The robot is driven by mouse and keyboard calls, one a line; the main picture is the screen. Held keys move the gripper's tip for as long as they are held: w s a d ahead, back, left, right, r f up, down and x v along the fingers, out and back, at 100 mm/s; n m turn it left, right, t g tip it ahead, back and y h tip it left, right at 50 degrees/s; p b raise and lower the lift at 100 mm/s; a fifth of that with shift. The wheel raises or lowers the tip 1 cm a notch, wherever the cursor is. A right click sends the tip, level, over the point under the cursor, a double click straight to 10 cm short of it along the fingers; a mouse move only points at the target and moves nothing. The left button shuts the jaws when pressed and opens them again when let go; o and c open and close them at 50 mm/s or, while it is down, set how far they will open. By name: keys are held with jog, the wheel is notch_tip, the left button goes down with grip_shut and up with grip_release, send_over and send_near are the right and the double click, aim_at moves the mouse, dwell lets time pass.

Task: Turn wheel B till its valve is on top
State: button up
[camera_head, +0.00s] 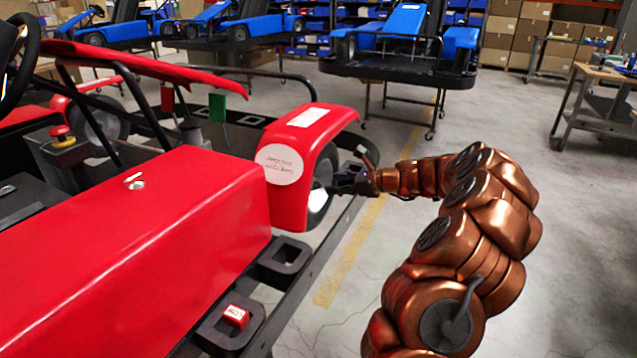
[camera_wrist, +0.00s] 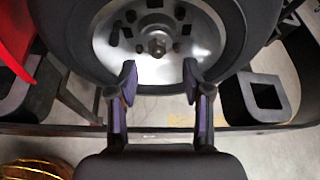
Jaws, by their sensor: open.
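A wheel (camera_head: 321,185) with a dark tyre and bright rim sits under the red front fender of the kart, partly hidden by it. I cannot tell from any readable mark whether it is wheel B. In the wrist view its silver rim (camera_wrist: 110,62) fills the upper middle, with a hub nut and several bolts and dark holes. I cannot make out which detail is the valve. My gripper (camera_wrist: 159,76) is open, its two fingertips apart in front of the lower rim, with nothing between them. In the head view my gripper (camera_head: 352,178) is just right of the wheel.
The red fender (camera_head: 315,118) overhangs the wheel and bears a round white label (camera_head: 279,163) with unreadable text. The black stand rail (camera_head: 322,240) runs below. Open floor lies to the right.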

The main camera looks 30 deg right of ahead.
aim_at(318, 185)
jog(key=x, duration=0.6)
jog(key=shift+s+a+r, duration=0.1)
jog(key=shift+a+r, duration=0.05)
grip_shut()
dwell(0.4)
